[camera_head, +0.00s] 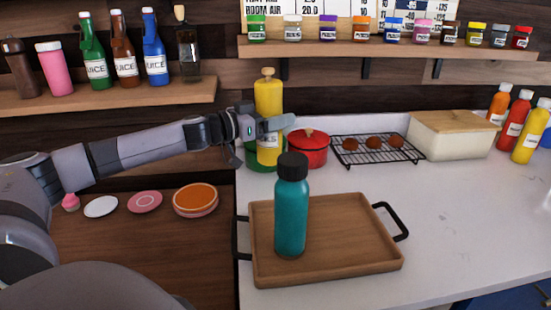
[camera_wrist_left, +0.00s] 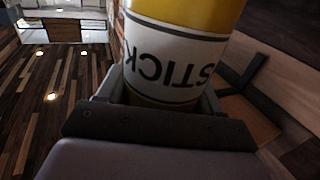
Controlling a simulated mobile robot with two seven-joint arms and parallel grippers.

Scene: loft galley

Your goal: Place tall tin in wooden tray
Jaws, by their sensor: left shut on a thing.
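The tall tin (camera_head: 268,95) is a yellow cylinder with a knobbed lid and a white label. It is upright at the back left of the counter, and its lower part is at a round green thing (camera_head: 250,158). My left gripper (camera_head: 265,126) is shut on the tin at about mid-height. The wrist view shows the tin (camera_wrist_left: 180,55) between the fingers (camera_wrist_left: 160,98), its label reading upside down. The wooden tray (camera_head: 350,235) with black handles is on the counter in front, and a teal bottle (camera_head: 291,212) stands on its left part. My right gripper is out of view.
A red pot (camera_head: 307,148), a black rack (camera_head: 378,156) with brown rounds and a cream bread box (camera_head: 450,135) line the back. Sauce bottles (camera_head: 514,120) stand at right. A shelf (camera_head: 390,48) of jars is above. The tray's right part is clear.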

